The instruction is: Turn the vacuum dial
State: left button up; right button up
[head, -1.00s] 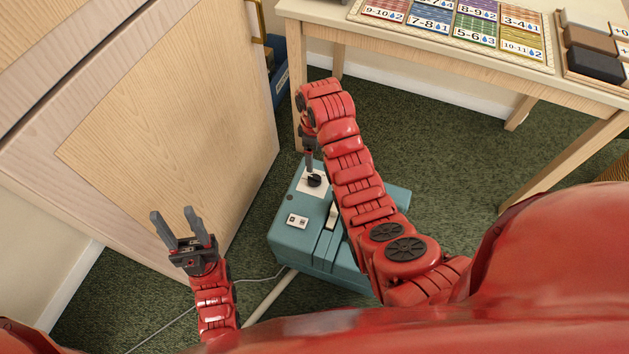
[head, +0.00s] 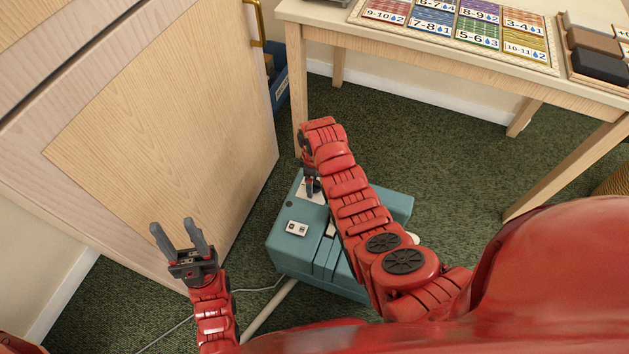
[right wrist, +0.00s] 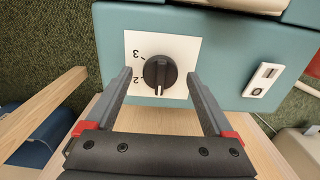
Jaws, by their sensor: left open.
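The teal vacuum (head: 298,252) stands on the carpet. On its top is a white plate (head: 318,197) with a black dial, which shows clearly in the right wrist view (right wrist: 160,72). The dial's white mark points down in that picture; the digits 3 and 2 show to its left. My right gripper (right wrist: 158,80) is open, with one finger on each side of the dial and gaps visible between. In the head view my right gripper (head: 312,187) is over the plate and hides the dial. My left gripper (head: 179,228) is open and empty, left of the vacuum.
A rocker switch (head: 297,228) sits on the vacuum near the dial plate. A wooden cabinet door (head: 165,130) is close on the left. A table (head: 420,48) with cards stands behind. A hose (head: 268,312) and cord lie on the carpet.

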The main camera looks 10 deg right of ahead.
jog(key=c, duration=1.3)
